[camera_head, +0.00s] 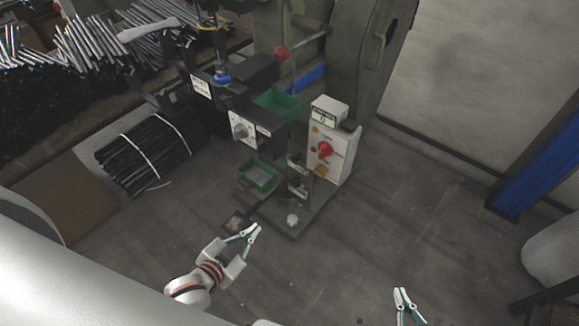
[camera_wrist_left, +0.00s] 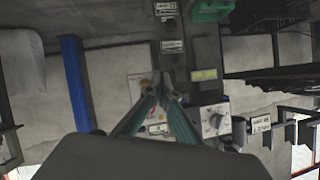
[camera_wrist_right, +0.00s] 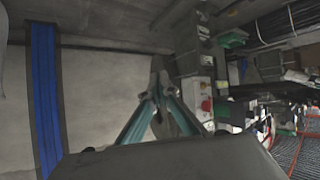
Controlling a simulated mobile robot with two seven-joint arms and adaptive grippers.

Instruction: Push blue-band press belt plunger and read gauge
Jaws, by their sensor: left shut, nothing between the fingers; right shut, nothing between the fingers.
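The press with the blue band (camera_head: 222,78) on its spindle stands at the top middle of the head view. A grey box with a knob (camera_head: 240,129) is on its front. A white control box (camera_head: 331,150) with a red knob and a small display (camera_head: 323,116) stands on its right side. The display reading is too small to make out. My left gripper (camera_head: 252,232) is shut and empty, below and in front of the press, apart from it; its closed tips also show in the left wrist view (camera_wrist_left: 160,80). My right gripper (camera_head: 402,292) is shut and empty at the lower right, away from the press.
Green trays (camera_head: 277,103) sit on the press at two heights, the lower one (camera_head: 257,175) near the floor. Bundled dark rods (camera_head: 145,152) lie to the left. A blue post (camera_head: 540,165) stands at the right. The floor (camera_head: 400,210) between press and post is clear.

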